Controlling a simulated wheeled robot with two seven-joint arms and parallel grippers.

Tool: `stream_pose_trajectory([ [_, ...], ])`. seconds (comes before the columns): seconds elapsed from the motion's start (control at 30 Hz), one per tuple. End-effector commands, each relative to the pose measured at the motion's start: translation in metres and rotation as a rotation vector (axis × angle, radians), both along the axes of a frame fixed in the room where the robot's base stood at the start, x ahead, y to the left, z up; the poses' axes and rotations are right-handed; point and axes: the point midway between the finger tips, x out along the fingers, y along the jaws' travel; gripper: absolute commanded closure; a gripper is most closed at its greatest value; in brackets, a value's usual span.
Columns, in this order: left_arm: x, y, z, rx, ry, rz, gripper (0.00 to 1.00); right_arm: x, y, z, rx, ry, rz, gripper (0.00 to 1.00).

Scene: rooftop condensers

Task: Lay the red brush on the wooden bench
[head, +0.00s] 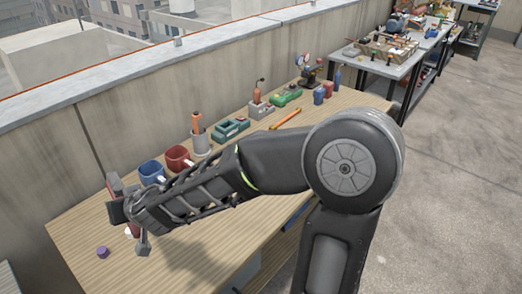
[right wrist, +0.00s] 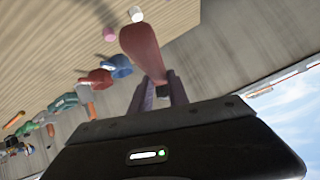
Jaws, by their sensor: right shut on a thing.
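The wooden bench (head: 80,225) runs along the parapet wall in the head view, and its top also fills the upper left of the right wrist view (right wrist: 50,45). My right gripper (head: 130,226) is over the near left part of the bench. In the right wrist view its jaws (right wrist: 157,92) are shut on the dark red brush (right wrist: 142,45), which sticks out beyond the fingers. I cannot tell whether the brush touches the bench. My left gripper is out of view.
A blue mug (head: 151,172), a red mug (head: 178,157) and a grey pot (head: 201,144) stand behind the gripper. A purple cap (head: 102,252) lies nearby, and a white piece (right wrist: 136,14) is near the brush. Tools line the bench's back. Its left front is mostly clear.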

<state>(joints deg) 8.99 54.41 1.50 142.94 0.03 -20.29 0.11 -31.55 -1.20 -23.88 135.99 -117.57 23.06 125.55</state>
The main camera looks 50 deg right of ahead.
Motion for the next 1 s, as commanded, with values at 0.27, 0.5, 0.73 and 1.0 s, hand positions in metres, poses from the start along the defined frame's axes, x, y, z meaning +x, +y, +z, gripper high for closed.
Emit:
stream_pose_trajectory([
  [0.27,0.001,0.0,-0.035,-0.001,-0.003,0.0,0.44,-0.003,-0.08,-0.065,-0.107,0.057,-0.464,1.0],
  [0.5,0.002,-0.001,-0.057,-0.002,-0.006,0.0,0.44,-0.052,-0.137,-0.115,-0.182,0.149,-0.897,1.0],
  [0.73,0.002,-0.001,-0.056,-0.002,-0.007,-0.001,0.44,-0.065,-0.144,-0.118,-0.191,0.168,-0.975,1.0],
  [1.0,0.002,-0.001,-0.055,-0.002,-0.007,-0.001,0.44,-0.065,-0.144,-0.125,-0.194,0.169,-0.97,1.0],
])
